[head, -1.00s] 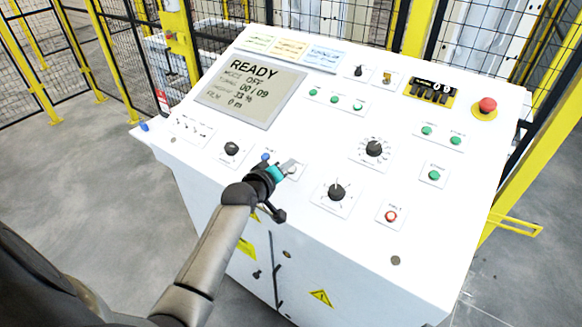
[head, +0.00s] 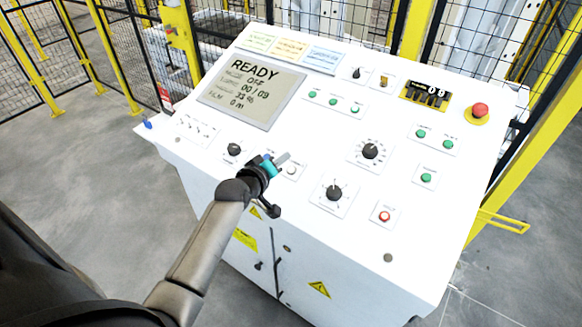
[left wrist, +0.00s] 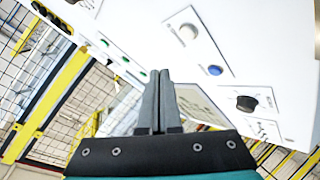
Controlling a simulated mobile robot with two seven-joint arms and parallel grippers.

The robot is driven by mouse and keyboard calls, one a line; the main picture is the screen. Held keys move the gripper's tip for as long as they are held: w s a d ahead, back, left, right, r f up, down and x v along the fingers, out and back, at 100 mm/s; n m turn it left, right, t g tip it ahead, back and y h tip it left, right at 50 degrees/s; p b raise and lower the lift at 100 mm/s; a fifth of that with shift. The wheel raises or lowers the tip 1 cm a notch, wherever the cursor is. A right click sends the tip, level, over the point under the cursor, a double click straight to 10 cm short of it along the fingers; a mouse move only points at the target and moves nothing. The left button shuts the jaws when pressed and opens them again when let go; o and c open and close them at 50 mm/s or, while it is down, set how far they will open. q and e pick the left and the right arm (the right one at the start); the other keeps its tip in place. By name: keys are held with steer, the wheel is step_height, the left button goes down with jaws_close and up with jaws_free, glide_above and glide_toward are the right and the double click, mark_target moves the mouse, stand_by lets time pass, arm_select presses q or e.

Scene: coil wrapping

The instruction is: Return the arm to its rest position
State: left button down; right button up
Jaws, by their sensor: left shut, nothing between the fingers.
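My left gripper (head: 282,159) is shut and empty. In the head view it is above the front part of the white control panel (head: 300,225), near the black knob (head: 234,149) and a small white button (head: 291,170). In the left wrist view its two fingers (left wrist: 158,85) are together, with the panel behind them. That view also shows a white button (left wrist: 187,32), a blue button (left wrist: 215,70) and a black knob (left wrist: 246,103) apart from the fingertips. My right gripper is not in view.
The panel carries a screen (head: 252,92) reading READY, a red emergency button (head: 480,110), a large dial (head: 370,151) and another dial (head: 334,193). Yellow-framed mesh fencing (head: 95,50) stands behind and left. Open grey floor (head: 70,170) lies to the left.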

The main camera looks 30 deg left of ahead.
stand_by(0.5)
arm_select(q)
steer(key=s+d+f+m+g+h, duration=0.1)
steer(key=s+d+f+m+g, duration=0.2)
steer(key=s+d, duration=0.35)
steer(key=s+d+f+m+g+h, duration=0.1)
steer(key=s+d+f+m+g, duration=0.1)
steer(key=s+d+m, duration=0.4)
steer(key=s+d+r+m+g, duration=0.1)
steer(key=s+d+m+g, duration=0.15)
steer(key=s, duration=0.55)
steer(key=s+d+r+m+g, duration=0.1)
steer(key=s+g, duration=0.2)
steer(key=s, duration=0.6)
step_height(320, 180, down, 34)
steer(key=s+g+b, duration=0.1)
steer(key=s+b, duration=0.1)
steer(key=b, duration=1)
steer(key=s+a+f+b, duration=0.1)
steer(key=s+f+b, duration=0.4)
steer(key=f, duration=0.7)
steer(key=s+a+f+g+y+b, duration=0.1)
steer(key=s+f+b, duration=0.4)
steer(key=s+f, duration=0.5)
step_height(320, 180, down, 2)
steer(key=shift+s+a+f+m, duration=0.2)
steer(key=shift+a+m, duration=0.15)
steer(key=shift+a, duration=0.25)
